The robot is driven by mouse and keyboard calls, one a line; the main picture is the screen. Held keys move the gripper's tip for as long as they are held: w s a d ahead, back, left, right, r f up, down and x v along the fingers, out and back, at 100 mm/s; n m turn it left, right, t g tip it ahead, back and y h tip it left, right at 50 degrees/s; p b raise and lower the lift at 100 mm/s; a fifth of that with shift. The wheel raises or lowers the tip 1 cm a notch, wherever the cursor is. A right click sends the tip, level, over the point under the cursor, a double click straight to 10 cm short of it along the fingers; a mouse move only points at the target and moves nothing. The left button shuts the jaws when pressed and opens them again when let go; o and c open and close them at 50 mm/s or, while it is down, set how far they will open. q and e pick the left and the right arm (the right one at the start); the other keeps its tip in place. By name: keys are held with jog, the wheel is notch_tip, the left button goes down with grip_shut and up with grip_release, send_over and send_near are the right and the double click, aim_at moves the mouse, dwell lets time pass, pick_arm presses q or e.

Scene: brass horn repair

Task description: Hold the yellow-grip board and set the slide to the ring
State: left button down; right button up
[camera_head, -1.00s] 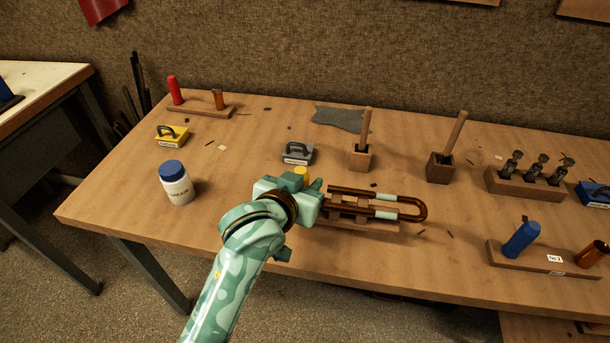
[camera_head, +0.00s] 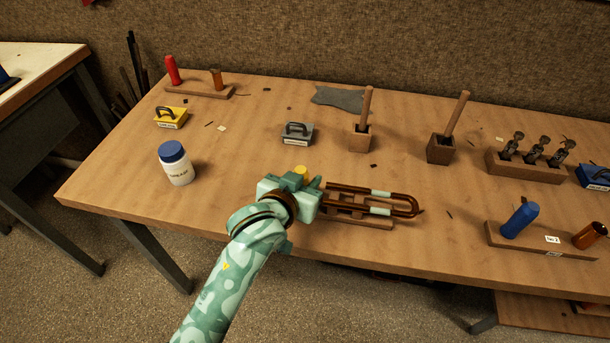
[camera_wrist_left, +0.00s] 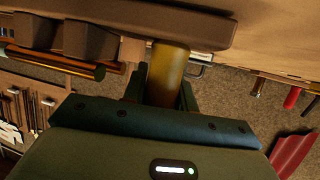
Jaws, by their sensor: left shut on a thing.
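The wooden board (camera_head: 360,223) lies near the front edge of the bench. Its yellow grip (camera_head: 300,172) stands at its left end and shows larger in the left wrist view (camera_wrist_left: 168,72). My left gripper (camera_head: 308,190) is shut on the yellow grip and hides part of it. The slide (camera_head: 407,199), a U-shaped copper-brown tube with pale bands, lies along the board on wooden blocks, its bend to the right. The left ends of its tubes are partly hidden by my gripper. I cannot make out the ring clearly. My right gripper is not in view.
Behind the board are a grey-handled block (camera_head: 298,134) and two wooden holders (camera_head: 361,138) with sticks. A white jar (camera_head: 176,165) stands left. A rack (camera_head: 525,166) and a board with a blue peg (camera_head: 520,221) are right. Bench between jar and grey block is clear.

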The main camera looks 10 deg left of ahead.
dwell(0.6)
pick_arm(q)
jog(key=c, duration=1.2)
grip_release()
jog(key=shift+f, duration=0.1)
jog(key=shift+c, duration=0.3)
jog(key=c, duration=0.8)
